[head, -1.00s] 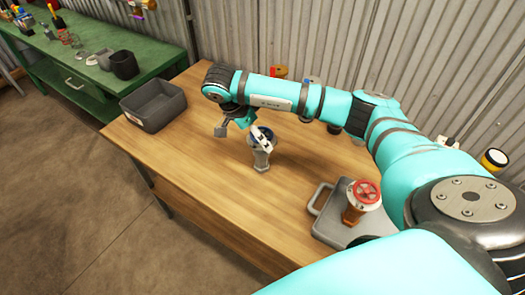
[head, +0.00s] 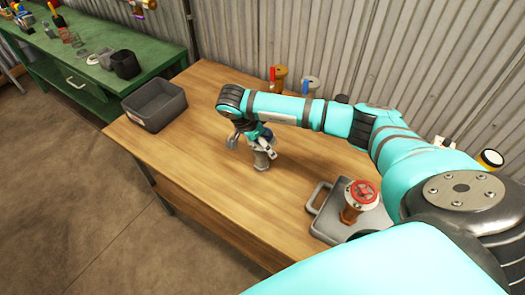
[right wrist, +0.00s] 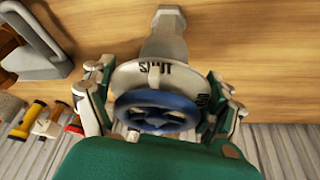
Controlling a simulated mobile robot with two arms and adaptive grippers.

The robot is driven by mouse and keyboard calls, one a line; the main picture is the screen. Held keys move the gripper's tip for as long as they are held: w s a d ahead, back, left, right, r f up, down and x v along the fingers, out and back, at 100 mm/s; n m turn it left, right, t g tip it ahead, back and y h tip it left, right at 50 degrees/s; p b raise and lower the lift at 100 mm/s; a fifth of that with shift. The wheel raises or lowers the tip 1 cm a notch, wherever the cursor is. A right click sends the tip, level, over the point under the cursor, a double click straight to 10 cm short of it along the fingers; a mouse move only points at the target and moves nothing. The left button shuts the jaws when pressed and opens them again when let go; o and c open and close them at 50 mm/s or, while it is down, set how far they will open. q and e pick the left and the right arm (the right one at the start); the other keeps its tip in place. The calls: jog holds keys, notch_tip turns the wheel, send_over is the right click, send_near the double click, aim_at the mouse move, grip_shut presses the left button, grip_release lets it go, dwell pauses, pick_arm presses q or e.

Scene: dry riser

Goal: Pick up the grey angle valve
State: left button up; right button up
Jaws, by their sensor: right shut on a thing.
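The grey angle valve (head: 261,160) stands upright on the wooden table, left of the middle. It also shows in the right wrist view with its grey body (right wrist: 163,35), a plate lettered "SHUT" and a blue handwheel (right wrist: 158,110). My right gripper (head: 252,142) is over the top of the valve, shut on it, with its fingers on either side of the plate and wheel. In the head view the gripper partly hides the wheel. My left gripper is not in view.
A grey open bin (head: 153,108) stands at the table's far left. A brass valve with a red wheel (head: 358,197) stands on a grey board with a handle (head: 328,218). More valves (head: 278,76) stand at the back by the corrugated wall. The table's front is clear.

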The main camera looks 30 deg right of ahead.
jog(key=c, duration=0.8)
jog(key=shift+r, duration=0.2)
